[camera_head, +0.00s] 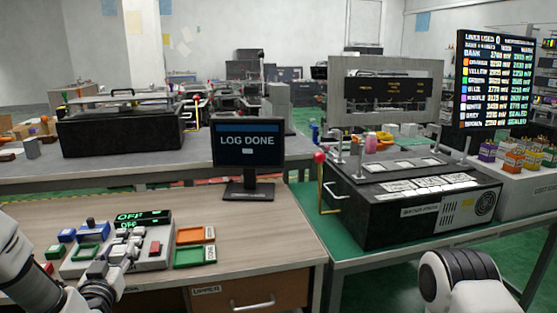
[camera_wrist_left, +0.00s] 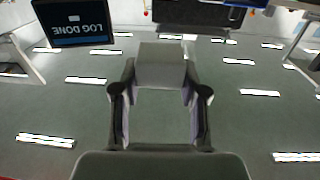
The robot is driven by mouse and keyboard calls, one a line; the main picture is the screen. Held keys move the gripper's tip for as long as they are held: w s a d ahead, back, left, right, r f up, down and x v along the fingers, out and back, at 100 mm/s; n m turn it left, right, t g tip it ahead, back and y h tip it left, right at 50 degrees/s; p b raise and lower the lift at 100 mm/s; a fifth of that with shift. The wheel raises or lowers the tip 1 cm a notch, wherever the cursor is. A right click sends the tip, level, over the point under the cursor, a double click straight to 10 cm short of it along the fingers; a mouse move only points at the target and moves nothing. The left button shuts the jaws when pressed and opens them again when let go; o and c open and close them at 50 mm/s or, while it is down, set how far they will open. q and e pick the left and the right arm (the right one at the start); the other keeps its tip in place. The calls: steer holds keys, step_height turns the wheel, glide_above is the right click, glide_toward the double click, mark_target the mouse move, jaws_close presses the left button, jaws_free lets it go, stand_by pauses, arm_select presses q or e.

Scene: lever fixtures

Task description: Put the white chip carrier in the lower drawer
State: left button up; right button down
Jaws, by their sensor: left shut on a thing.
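My left gripper (camera_head: 116,257) is over the console at the left of the desk in the head view. In the left wrist view the gripper (camera_wrist_left: 161,72) is shut on a plain pale grey block (camera_wrist_left: 161,62), which appears to be the white chip carrier. The block sits between the fingertips; the head view does not show it clearly. The upper drawer (camera_head: 232,293), with an UPPER label, shows at the desk front. The lower drawer is out of view. My right arm shows at the lower right, but its gripper is out of view.
A console (camera_head: 155,250) with OFF displays stands by my left gripper. Orange (camera_head: 195,235) and green (camera_head: 195,256) trays lie beside it. A monitor (camera_head: 248,145) reading LOG DONE stands at the desk's back. A black machine (camera_head: 400,215) is on the right bench. The desk's right front is clear.

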arm_select(q)
steer(key=s+d+f+m+h, duration=0.35)
steer(key=d+f+h, duration=0.35)
steer(key=d, duration=0.5)
steer(key=d+r+n+y+p, duration=0.1)
steer(key=d+r+y+p, duration=0.2)
steer(key=p, duration=1)
steer(key=shift+d+r+y+p, duration=0.4)
steer(key=shift+d+r, duration=0.35)
steer(key=shift+r, duration=0.1)
